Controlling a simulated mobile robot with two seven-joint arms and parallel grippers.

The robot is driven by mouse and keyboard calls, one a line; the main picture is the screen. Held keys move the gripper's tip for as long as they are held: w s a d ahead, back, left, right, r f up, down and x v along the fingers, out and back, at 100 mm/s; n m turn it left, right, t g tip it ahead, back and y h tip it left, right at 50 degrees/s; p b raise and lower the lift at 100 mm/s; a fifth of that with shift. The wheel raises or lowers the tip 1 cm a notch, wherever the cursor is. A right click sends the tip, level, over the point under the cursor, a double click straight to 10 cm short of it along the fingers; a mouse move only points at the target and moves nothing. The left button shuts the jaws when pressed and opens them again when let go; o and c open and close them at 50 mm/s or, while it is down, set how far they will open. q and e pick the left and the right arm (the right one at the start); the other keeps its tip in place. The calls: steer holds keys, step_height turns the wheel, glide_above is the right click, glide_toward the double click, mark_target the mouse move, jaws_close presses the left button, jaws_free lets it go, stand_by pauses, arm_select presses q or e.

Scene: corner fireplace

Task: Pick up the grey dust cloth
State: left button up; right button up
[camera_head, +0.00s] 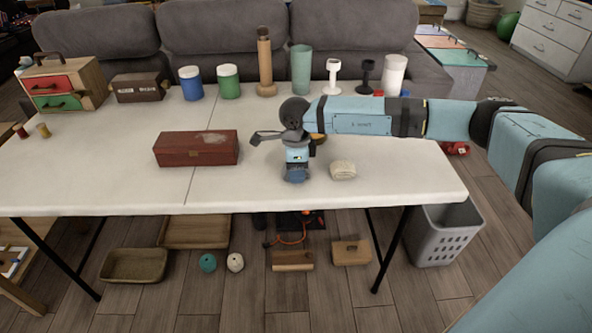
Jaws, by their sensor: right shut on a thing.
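My right arm reaches in from the right over the white table. My right gripper (297,176) points down near the table's front edge and is shut on a small blue-grey bundle, which looks like the grey dust cloth (296,174). The fingers hide part of it, and I cannot tell whether it touches the tabletop. My left gripper is not in view.
A red-brown box (197,148) lies left of the gripper on the white table (100,180). Blue (190,83) and green (228,81) canisters, a wooden bottle-shaped thing (265,62) and other vessels line the back. The front left tabletop is clear. A grey basket (445,233) stands below right.

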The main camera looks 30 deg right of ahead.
steer(key=shift+r, duration=0.2)
step_height(320, 180, up, 10)
steer(key=shift+f+p, duration=0.1)
steer(key=shift+p, duration=0.95)
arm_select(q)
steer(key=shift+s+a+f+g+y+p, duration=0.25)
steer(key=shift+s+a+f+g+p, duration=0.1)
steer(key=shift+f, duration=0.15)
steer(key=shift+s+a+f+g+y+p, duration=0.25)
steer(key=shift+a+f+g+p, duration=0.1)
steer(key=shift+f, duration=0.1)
arm_select(e)
step_height(320, 180, up, 10)
steer(key=shift+f, duration=0.1)
steer(key=shift+o, duration=0.8)
steer(key=shift+c, duration=0.5)
